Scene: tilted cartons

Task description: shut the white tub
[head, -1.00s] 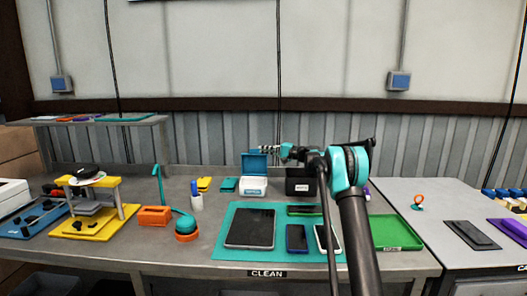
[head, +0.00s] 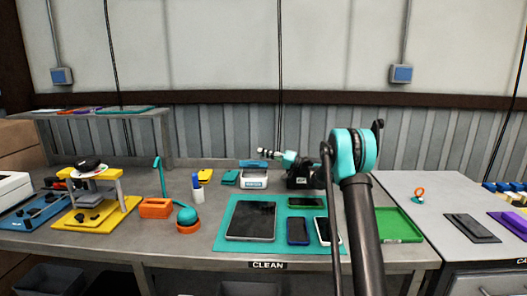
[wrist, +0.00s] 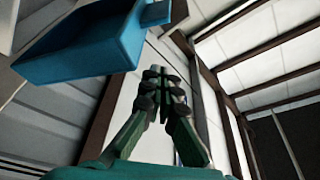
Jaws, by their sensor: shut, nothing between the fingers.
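The white tub (head: 254,182) stands at the back of the grey bench, with a label on its front. Its blue lid (head: 253,163) shows as a thin strip above the tub, tilted and not flat on the rim. In the wrist view the blue lid (wrist: 85,50) fills the upper left, apart from the fingers. My gripper (head: 263,152) is above the tub's right side, fingers pointing left, close to the lid; I cannot tell in the head view if they touch. In the wrist view my gripper (wrist: 165,75) is shut and empty.
A teal mat (head: 222,240) with a tablet and phones lies in front. A green tray (head: 398,226) is at the right.

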